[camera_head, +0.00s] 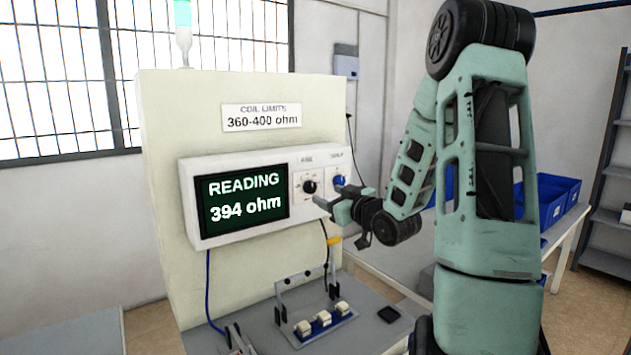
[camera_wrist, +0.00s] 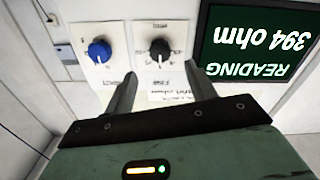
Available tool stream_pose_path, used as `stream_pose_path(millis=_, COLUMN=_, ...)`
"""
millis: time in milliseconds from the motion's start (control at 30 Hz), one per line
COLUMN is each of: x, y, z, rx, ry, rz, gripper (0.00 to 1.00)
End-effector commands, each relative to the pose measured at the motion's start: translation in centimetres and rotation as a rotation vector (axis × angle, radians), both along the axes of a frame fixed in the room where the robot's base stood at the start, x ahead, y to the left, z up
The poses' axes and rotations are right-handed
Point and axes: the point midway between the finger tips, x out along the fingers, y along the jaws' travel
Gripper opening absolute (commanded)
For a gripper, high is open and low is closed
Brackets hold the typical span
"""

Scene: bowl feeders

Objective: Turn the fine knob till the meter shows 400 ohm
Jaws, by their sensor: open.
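The meter (camera_head: 190,205) has a dark screen (camera_head: 243,204) reading 394 ohm; the screen also shows upside down in the wrist view (camera_wrist: 250,42). To its right are a black knob (camera_head: 309,187) and a blue knob (camera_head: 340,181). In the wrist view, the black knob (camera_wrist: 159,50) lies ahead of the gap between my fingers, with a label that looks like FINE beside it. The blue knob (camera_wrist: 99,50) is to its left. My gripper (camera_wrist: 160,82) is open and empty, facing the panel just short of the black knob. My gripper (camera_head: 321,201) also shows in the head view.
A sign (camera_head: 262,117) above the meter gives coil limits of 360-400 ohm. A fixture with several pale blocks (camera_head: 322,320) stands on the bench below. Blue bins (camera_head: 555,200) are on a table at the right. Cables hang under the meter.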

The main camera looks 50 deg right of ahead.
Motion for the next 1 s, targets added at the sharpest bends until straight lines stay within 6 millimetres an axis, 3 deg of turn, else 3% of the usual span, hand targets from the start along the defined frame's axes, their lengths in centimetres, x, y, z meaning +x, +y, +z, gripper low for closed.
stream_pose_path(millis=100, x=2.5, y=-0.5, z=0.2, rx=0.003, ry=-0.001, rz=0.002, gripper=0.55)
stream_pose_path(millis=300, x=5.4, y=-1.2, z=0.1, rx=0.002, ry=0.000, rz=0.001, gripper=0.55)
stream_pose_path(millis=500, x=6.6, y=-1.5, z=0.0, rx=0.002, ry=0.000, rz=0.001, gripper=0.55)
stream_pose_path(millis=767, x=6.8, y=-1.6, z=-0.1, rx=0.001, ry=0.000, rz=0.000, gripper=0.55)
stream_pose_path(millis=933, x=6.7, y=-1.6, z=-0.1, rx=0.001, ry=0.000, rz=0.000, gripper=0.14)
stream_pose_path(millis=1000, x=6.7, y=-1.6, z=-0.1, rx=0.001, ry=0.000, rz=0.000, gripper=0.11)
